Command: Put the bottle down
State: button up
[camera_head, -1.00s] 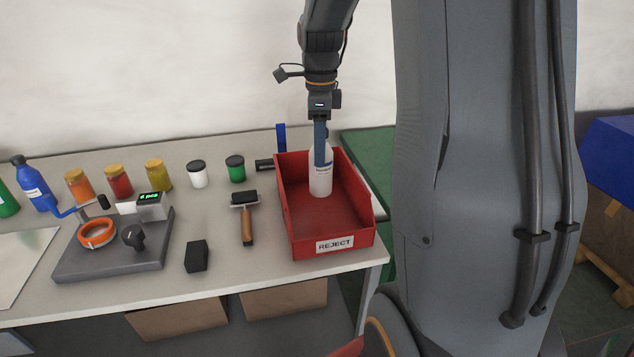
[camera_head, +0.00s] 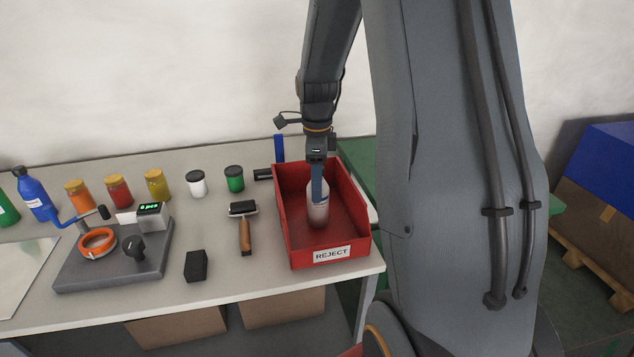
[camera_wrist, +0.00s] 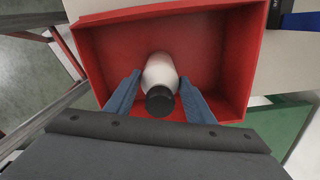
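The white bottle (camera_head: 318,213) with a dark cap is upright inside the red REJECT bin (camera_head: 331,254). Its base is at or very near the bin floor; I cannot tell whether it touches. My gripper (camera_head: 317,184) points straight down into the bin, with its blue fingers at the bottle's upper part. In the wrist view the bottle (camera_wrist: 160,73) sits between the two fingers (camera_wrist: 160,80), whose tips press close to its sides. The bin walls (camera_wrist: 240,60) surround it with room on both sides. The far side of the bottle is hidden.
A roller with a wooden handle (camera_head: 245,235) and a black block (camera_head: 196,265) lie left of the bin. Jars, including a green one (camera_head: 234,179), stand along the back. The bin is near the table's right edge.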

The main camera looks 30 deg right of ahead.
jog(key=shift+o, duration=1.3)
notch_tip(320, 180, up, 11)
jog(key=b, duration=0.3)
jog(key=shift+w, duration=0.1)
jog(key=shift+a+r, duration=0.1)
jog(key=shift+r, duration=0.4)
jog(key=s+a+f+n+t, duration=0.1)
jog(key=s+a+f+n, duration=1.2)
jog(key=n, duration=1.1)
jog(key=shift+s+a+f, duration=0.4)
jog(key=shift+s+a, duration=0.55)
jog(key=shift+s, duration=0.3)
